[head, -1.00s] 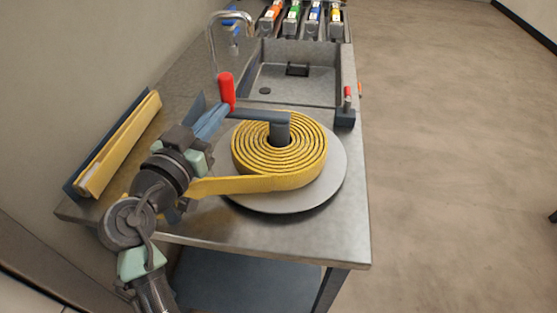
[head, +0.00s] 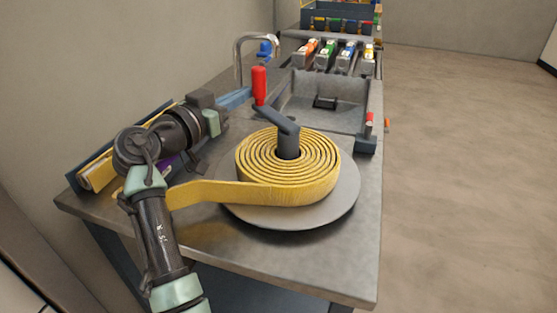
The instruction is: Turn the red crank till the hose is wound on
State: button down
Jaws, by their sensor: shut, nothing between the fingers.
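The red crank handle (head: 259,86) stands upright on the end of a dark crank arm (head: 277,119), which points to the back left from the hub. The yellow hose (head: 290,183) lies in a coil of several turns around the hub, on a round grey plate (head: 345,203). Its free end runs off to the left and passes behind my arm. My gripper (head: 238,97) reaches across from the left, with its blue fingers just left of the red handle. It is shut and empty. Whether the fingertips touch the handle I cannot tell.
A metal sink (head: 345,99) with a tap (head: 243,50) is behind the coil. A small red-topped lever (head: 369,125) stands at the bench's right edge. A yellow and blue rack (head: 95,172) lies at the left wall. Coloured items stand at the back. Open floor lies right.

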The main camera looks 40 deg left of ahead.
aim_at(258, 91)
jog(key=w, duration=0.1)
jog(key=w+b, duration=0.1)
jog(key=w, duration=0.1)
jog(key=shift+w+d, duration=0.3)
jog(key=shift+w, duration=0.05)
jog(key=shift+w+d+b, duration=0.3)
jog(key=shift+w+b, duration=0.2)
jog(key=shift+w, duration=0.35)
dwell(0.7)
